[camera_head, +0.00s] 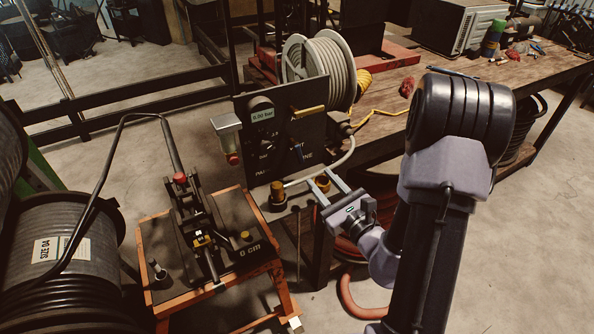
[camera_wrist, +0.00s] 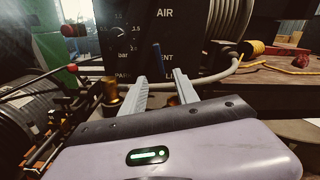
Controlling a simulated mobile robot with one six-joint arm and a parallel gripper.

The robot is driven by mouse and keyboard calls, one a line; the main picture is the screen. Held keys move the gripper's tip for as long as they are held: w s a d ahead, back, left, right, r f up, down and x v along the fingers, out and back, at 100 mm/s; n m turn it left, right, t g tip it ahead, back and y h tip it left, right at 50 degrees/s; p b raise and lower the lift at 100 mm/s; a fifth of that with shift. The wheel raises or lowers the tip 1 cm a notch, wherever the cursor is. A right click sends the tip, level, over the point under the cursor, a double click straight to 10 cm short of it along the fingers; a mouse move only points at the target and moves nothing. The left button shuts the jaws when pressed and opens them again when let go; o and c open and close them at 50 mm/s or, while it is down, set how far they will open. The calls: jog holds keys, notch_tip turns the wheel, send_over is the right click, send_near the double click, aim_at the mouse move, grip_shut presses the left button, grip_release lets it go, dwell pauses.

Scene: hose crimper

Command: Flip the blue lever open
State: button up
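The blue lever (camera_head: 299,152) is a small dark blue handle on the lower part of the black control panel (camera_head: 283,95). In the wrist view the blue lever (camera_wrist: 156,54) stands roughly upright, near the "VENT" lettering, which is partly hidden. My gripper (camera_head: 308,180) is open and empty, with its two fingers apart, in front of and below the panel. In the wrist view the fingertips of my gripper (camera_wrist: 159,77) appear just below the lever, one on each side of its line. No contact with the lever is visible.
Brass fittings (camera_head: 278,194) stand close to my fingers. A hose reel (camera_head: 318,68) is behind the panel. The crimping stand (camera_head: 200,240) is at left.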

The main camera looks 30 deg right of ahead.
aim_at(301, 156)
jog(key=shift+w+a+p, duration=0.2)
jog(key=shift+w+p, duration=0.6)
jog(key=shift+w, duration=0.45)
jog(key=w, duration=0.9)
